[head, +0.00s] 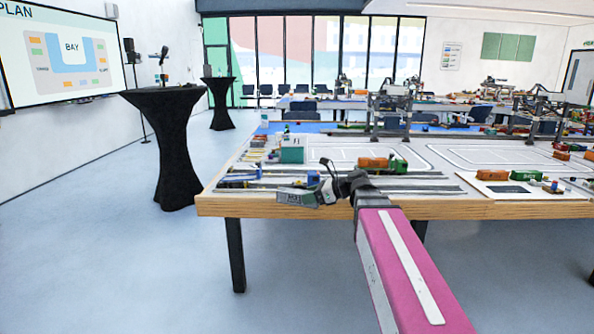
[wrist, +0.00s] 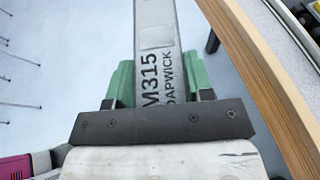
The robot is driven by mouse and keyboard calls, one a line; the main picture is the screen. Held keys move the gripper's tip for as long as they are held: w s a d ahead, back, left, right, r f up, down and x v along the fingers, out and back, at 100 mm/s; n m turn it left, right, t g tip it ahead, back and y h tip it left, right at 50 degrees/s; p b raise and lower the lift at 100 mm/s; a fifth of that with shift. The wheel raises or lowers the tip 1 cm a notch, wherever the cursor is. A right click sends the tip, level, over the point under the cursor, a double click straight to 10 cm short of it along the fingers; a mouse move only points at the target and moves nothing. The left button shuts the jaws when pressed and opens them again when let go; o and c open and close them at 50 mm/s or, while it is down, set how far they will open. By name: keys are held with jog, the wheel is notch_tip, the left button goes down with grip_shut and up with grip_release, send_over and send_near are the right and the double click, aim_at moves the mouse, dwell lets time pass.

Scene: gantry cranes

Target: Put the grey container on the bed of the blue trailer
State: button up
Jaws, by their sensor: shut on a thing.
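The grey container (head: 294,197) is in my gripper, in front of the table's near edge in the head view. In the wrist view the grey container (wrist: 155,35) lies between the green fingers of my gripper (wrist: 158,84), with dark lettering on its face and blue-grey floor behind it. A low blue vehicle (head: 240,178) that looks like the blue trailer is at the table's near left corner. A small blue cab (head: 313,178) stands just behind the held container. Whether the trailer bed is clear is too small to tell.
The wooden table edge (head: 450,208) runs across the head view and down the right of the wrist view (wrist: 262,75). An orange-loaded truck (head: 378,163) and a teal-and-white building (head: 292,150) stand on the table. A black cocktail table (head: 168,150) stands left.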

jog(key=s+d+f+m+t+h, duration=0.2)
jog(key=s+d+f+m+t, duration=0.1)
jog(key=d+f, duration=0.7)
jog(key=d+t, duration=0.1)
jog(key=d, duration=0.3)
jog(key=shift+d+m, duration=0.2)
jog(key=shift+m, duration=0.2)
jog(key=shift+s+d, duration=0.1)
jog(key=shift+d, duration=0.05)
